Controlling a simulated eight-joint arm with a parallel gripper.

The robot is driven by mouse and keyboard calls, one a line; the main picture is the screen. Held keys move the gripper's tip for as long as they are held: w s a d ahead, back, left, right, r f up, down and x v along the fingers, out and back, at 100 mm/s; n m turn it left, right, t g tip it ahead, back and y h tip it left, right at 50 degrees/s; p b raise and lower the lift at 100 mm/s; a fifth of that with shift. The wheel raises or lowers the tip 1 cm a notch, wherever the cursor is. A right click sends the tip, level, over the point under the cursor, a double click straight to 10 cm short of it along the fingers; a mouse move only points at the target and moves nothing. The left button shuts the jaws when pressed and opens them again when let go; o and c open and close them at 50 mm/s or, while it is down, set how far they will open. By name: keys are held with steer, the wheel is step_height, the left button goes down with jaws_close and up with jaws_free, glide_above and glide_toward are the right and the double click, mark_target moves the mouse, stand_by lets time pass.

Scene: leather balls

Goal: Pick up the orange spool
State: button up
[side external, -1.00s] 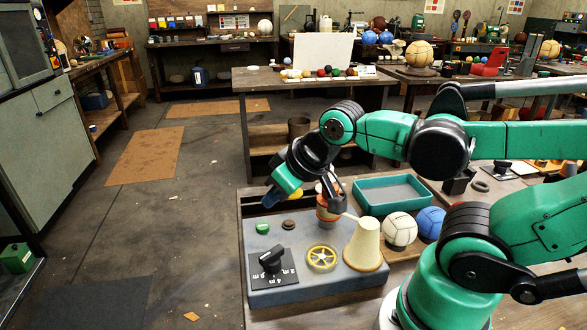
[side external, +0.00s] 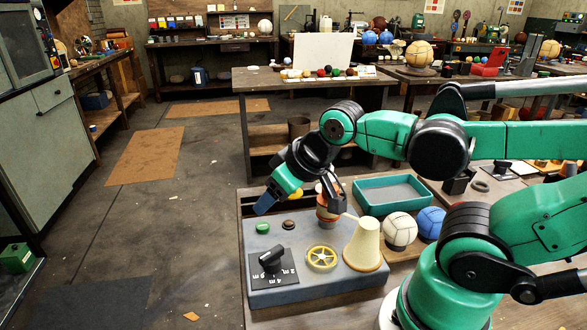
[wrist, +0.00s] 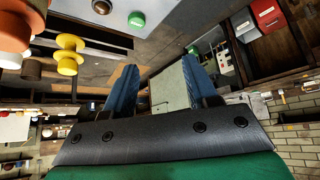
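The orange spool (side external: 325,213) stands upright behind the grey-blue control panel, beside the cream cone, in the side view. My gripper's dark finger partly covers it there. An orange-red piece at the left edge of the wrist view (wrist: 14,32) looks like the same spool, cut off by the frame. My gripper (side external: 301,204) is above the back of the panel; its fingers are spread with a clear gap. In the wrist view, the gripper (wrist: 158,78) shows two blue fingers apart with nothing between them. The spool is off to one side, not between the fingertips.
A yellow spool (wrist: 68,55) stands near the orange one. The control panel (side external: 310,295) carries a green button (side external: 262,228), a dark knob and a yellow wheel (side external: 321,258). The cream cone (side external: 363,246), a teal tray (side external: 362,205), a white ball (side external: 399,229) and a blue ball (side external: 430,223) crowd the right.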

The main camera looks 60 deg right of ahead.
steer(key=o, duration=0.6)
steer(key=s+d+g, duration=0.1)
steer(key=d+g, duration=0.1)
steer(key=d, duration=0.1)
steer(key=s+d+g, duration=0.1)
steer(key=d+g, duration=0.1)
steer(key=d, duration=0.2)
steer(key=s+d+g, duration=0.1)
steer(key=d+g, duration=0.2)
steer(key=d, duration=0.1)
steer(key=shift+s+f, duration=0.25)
steer(key=shift+s+d+f, duration=0.1)
steer(key=shift+d, duration=0.1)
steer(key=shift+f, duration=2.7)
